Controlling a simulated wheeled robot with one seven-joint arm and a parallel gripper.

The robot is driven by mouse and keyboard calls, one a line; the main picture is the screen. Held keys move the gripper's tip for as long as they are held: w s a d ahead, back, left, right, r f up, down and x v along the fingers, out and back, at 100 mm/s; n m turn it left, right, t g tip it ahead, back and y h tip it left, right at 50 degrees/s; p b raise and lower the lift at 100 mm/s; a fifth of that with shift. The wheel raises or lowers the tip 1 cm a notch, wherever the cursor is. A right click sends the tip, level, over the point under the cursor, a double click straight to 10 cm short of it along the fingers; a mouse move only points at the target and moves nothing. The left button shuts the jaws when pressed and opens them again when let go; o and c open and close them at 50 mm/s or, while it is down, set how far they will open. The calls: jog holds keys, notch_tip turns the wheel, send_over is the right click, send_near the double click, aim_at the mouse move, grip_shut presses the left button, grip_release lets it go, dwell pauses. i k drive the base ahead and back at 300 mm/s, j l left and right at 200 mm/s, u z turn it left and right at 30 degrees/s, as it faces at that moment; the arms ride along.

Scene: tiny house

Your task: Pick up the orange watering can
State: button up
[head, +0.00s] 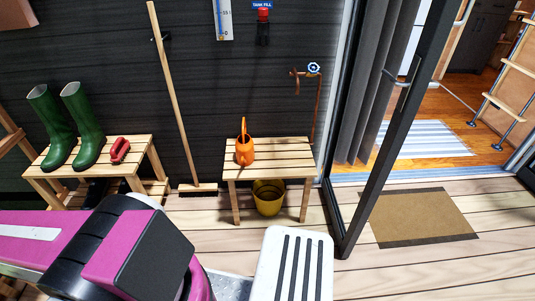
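The orange watering can (245,151) stands upright on the slatted wooden bench (290,163) against the dark wall, near the bench's left end. Its long thin part points up. My pink and black arm fills the lower left of the head view, in front of and below the bench. My gripper's fingers cannot be made out in this view. Nothing hides the can.
A yellow bucket (268,207) sits under the bench. A broom (174,95) leans left of it. Green boots (84,125) and a red object (120,150) are on another bench (46,172). An open glass door (385,125) and brown mat (420,216) are right. Some deck is clear.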

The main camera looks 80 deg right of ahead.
aim_at(244, 145)
jog(key=z, duration=3.1)
